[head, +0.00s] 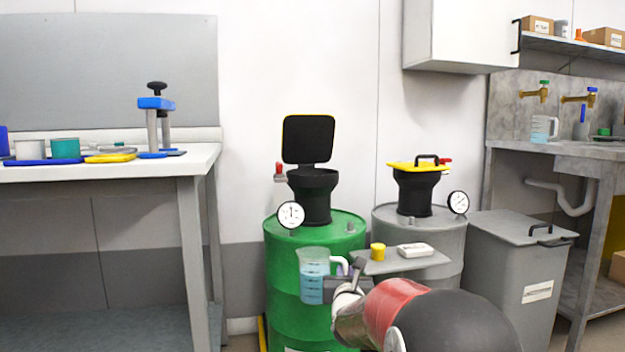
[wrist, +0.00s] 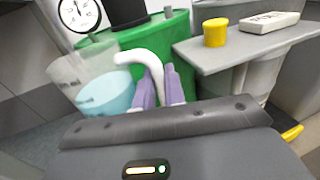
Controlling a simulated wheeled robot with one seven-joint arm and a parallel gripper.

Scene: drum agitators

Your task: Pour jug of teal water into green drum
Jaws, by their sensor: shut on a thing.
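A clear jug (head: 313,277) with teal water in its lower part is held in front of the green drum (head: 283,331), below the drum's top. My gripper (head: 349,272) is shut on the jug's white handle. In the wrist view the purple fingertips (wrist: 158,88) close on that handle, and the jug (wrist: 97,84) shows to their left, looking tilted in that view. In the head view the jug is about upright. The green drum carries a black funnel (head: 314,195) with its black, yellow-edged lid standing open (head: 308,139). A round gauge (head: 291,215) sits at its top left.
A grey drum (head: 390,222) with a yellow-lidded funnel (head: 415,188) stands to the right. A small grey shelf (head: 400,263) in front holds a yellow cup (head: 378,252) and a white block (head: 414,250). A grey bin (head: 519,265) stands further right, a workbench (head: 190,165) left.

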